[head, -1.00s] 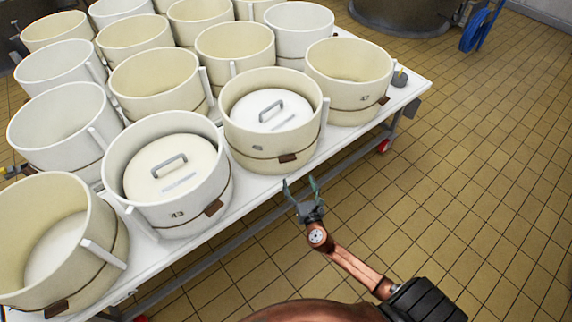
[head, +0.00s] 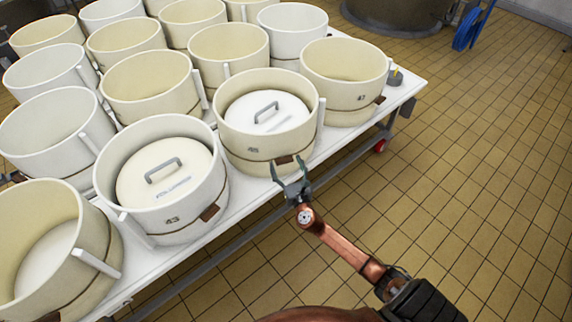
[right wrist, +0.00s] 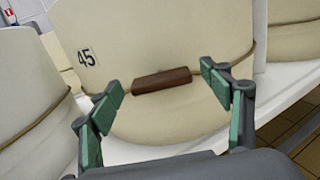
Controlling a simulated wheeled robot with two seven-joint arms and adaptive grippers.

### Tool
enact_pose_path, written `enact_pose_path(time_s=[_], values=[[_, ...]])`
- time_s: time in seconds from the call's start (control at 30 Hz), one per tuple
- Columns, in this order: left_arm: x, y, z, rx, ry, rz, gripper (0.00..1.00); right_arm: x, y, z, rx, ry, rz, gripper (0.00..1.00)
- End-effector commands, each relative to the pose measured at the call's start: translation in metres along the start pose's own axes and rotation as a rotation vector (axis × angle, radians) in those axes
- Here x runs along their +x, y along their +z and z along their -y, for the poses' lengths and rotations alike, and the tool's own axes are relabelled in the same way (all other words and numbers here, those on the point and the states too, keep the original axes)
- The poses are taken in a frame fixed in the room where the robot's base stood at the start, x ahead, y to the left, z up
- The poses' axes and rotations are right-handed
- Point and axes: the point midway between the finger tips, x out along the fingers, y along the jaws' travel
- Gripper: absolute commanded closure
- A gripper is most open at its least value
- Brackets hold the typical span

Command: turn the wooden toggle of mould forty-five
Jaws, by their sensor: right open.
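Mould forty-five (head: 242,140) is a cream round mould with a lid inside it, at the table's front edge in the head view. In the right wrist view its number label (right wrist: 87,57) reads 45. Its brown wooden toggle (right wrist: 162,80) sits on a cord around the mould's wall, lying nearly level with a slight tilt. My right gripper (right wrist: 165,92) is open, its green-padded fingers to either side of the toggle in that view, with no contact visible. In the head view the right gripper (head: 290,170) is just in front of the toggle and partly covers it. My left gripper is out of view.
Mould 43 (head: 140,205) stands to the left and mould 47 (head: 345,62) to the right on the white table (head: 415,88). Several more moulds fill the table behind. The tiled floor (head: 460,190) at the right is clear.

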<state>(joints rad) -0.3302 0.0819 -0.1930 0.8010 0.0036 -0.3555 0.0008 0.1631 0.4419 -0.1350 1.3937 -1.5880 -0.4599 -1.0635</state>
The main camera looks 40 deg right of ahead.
Motion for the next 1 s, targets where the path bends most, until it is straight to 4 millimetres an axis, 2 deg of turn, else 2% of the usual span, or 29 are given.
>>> enact_pose_path(time_s=[0.07,0.67,0.93,1.0], values=[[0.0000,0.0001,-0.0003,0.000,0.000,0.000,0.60,-0.0002,0.0000,0.0001,0.000,0.000,0.000,0.29],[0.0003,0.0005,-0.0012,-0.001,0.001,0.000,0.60,-0.0006,-0.0003,0.0002,0.000,0.000,0.000,0.70],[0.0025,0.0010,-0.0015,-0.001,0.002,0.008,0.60,-0.0007,-0.0013,0.0002,0.029,0.000,-0.001,0.70],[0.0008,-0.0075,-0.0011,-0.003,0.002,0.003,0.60,-0.0007,-0.0019,0.0003,0.054,0.000,-0.001,0.70]])
